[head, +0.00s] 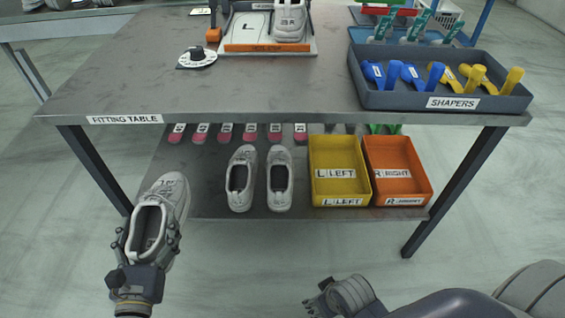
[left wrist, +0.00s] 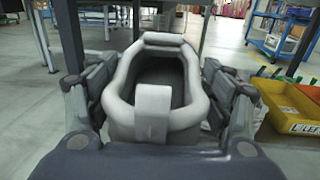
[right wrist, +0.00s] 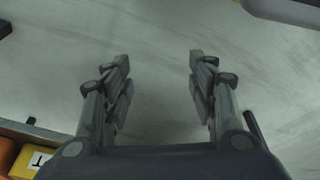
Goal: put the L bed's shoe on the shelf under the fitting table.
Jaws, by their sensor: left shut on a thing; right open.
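My left gripper (head: 145,248) is shut on a white shoe (head: 172,190), gripping its heel end. The shoe is held left of the shelf's near left corner, toe pointing away toward the table. In the left wrist view the shoe's collar and heel tab (left wrist: 153,105) fill the space between the fingers. The shelf (head: 210,195) under the fitting table (head: 290,95) carries a pair of white shoes, one left (head: 242,180) and one right (head: 279,180). The L bed (head: 249,28) on the table is empty. My right gripper (right wrist: 160,85) is open and empty, low in front of the table.
A yellow LEFT bin (head: 338,188) and an orange RIGHT bin (head: 398,188) stand on the shelf's right part. Several red-ended items (head: 225,133) line the shelf's back. Another white shoe (head: 291,22) is on the bed beside L. A table leg (head: 92,170) stands near the held shoe.

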